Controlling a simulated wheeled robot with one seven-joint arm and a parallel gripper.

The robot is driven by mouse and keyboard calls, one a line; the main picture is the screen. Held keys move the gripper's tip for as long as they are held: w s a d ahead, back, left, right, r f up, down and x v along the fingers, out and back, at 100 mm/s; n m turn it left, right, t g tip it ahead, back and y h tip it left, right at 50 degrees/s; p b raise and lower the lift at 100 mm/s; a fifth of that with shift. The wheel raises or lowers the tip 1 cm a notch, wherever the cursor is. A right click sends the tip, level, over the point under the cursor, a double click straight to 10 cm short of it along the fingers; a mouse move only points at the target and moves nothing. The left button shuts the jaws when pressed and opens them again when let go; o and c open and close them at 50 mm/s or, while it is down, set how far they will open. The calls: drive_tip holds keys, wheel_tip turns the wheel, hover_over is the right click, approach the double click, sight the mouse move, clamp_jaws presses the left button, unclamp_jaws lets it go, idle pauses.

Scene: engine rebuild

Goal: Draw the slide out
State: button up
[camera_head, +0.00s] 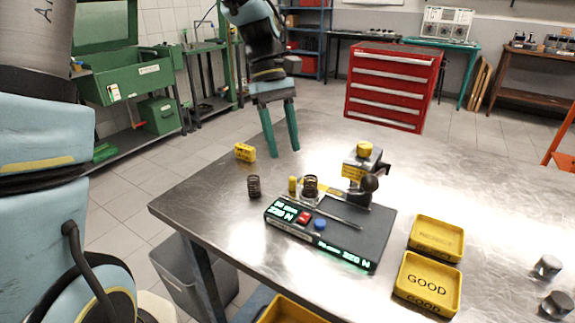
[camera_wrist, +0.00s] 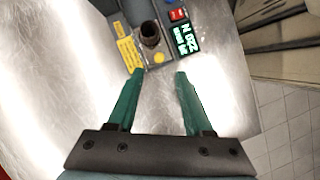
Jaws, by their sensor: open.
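The spring tester (camera_head: 375,232) stands on the steel table, with a black base and lit green displays. A pale plate that looks like its slide (camera_head: 325,202) carries an upright dark coil spring (camera_head: 310,186). A small yellow knob (camera_head: 292,185) stands at the plate's left end. In the wrist view the knob (camera_wrist: 159,58) lies just beyond the fingertips, roughly between their lines, with the spring (camera_wrist: 149,34) behind it. My gripper (camera_head: 283,152) is open and empty, above the table behind and left of the tester. It also shows in the wrist view (camera_wrist: 160,74). No finger touches the knob.
A loose spring (camera_head: 253,186) and a yellow block (camera_head: 245,152) stand left of the tester. The tester's post has a yellow cap (camera_head: 364,148) and dark ball handle (camera_head: 370,183). A GOOD tray (camera_head: 428,286) and another yellow tray (camera_head: 437,237) lie right.

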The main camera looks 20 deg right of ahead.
drive_tip(key=shift+v, duration=2.15)
drive_tip(key=shift+a, duration=0.1)
drive_tip(key=a+f+m+t, duration=0.1)
drive_tip(key=a+f+t, duration=0.2)
drive_tip(key=a, duration=1.2)
drive_tip(key=a+f+m+t, duration=0.1)
drive_tip(key=a+f+t, duration=0.2)
drive_tip(key=a+f, duration=0.4)
drive_tip(key=w+a, duration=0.1)
drive_tip(key=a, duration=0.6)
drive_tip(key=shift+a+f, duration=0.2)
drive_tip(key=shift+a, duration=0.2)
